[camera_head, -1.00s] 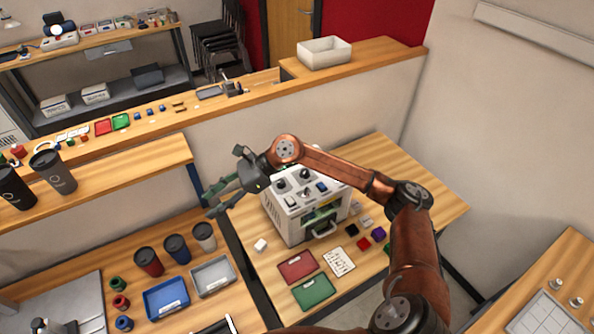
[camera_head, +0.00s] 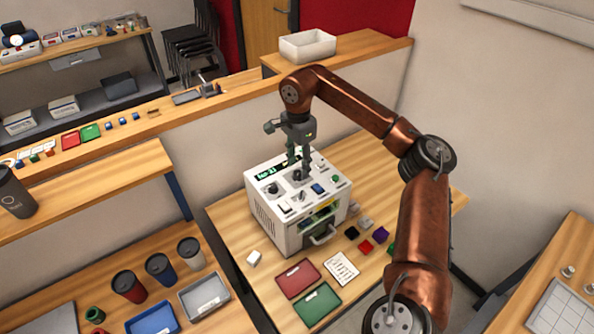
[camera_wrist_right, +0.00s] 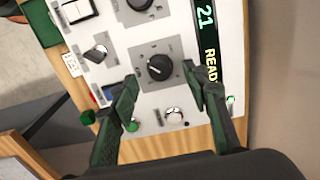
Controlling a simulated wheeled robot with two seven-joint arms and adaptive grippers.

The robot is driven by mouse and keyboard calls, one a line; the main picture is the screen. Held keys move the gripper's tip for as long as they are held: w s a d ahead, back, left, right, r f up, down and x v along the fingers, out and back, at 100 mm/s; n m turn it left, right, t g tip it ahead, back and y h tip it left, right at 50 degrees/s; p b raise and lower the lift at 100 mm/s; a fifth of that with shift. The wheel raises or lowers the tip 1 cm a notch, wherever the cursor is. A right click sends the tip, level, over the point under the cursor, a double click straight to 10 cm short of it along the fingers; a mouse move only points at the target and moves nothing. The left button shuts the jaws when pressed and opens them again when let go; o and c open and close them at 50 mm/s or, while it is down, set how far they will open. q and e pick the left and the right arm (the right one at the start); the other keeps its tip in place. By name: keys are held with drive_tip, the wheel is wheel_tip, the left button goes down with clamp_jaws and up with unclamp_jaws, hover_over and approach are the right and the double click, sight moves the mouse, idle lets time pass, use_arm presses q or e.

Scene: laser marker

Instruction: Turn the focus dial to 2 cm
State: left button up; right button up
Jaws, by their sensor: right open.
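The laser marker (camera_head: 268,222) is a white box on the wooden table, with dials, switches and a green-lit display on top. In the right wrist view the display (camera_wrist_right: 205,45) shows "21" and "READY". One black dial (camera_wrist_right: 159,68) sits on a grey square plate, and a second black dial (camera_wrist_right: 139,4) is at the top edge. Their labels are too small to read, so I cannot tell which is the focus dial. My right gripper (camera_head: 299,166) points down over the panel. Its open fingers (camera_wrist_right: 162,80) are either side of the first dial; contact is unclear.
A red tray (camera_head: 297,278), a green tray (camera_head: 317,304) and a white card (camera_head: 341,268) lie before the machine. Small coloured blocks lie to its right, including a purple block (camera_head: 381,235). A wooden ledge stands behind the table.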

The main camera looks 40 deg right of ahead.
sight(298, 175)
drive_tip(key=shift+f, duration=1.15)
drive_tip(key=shift+c, duration=0.7)
drive_tip(key=c, duration=1)
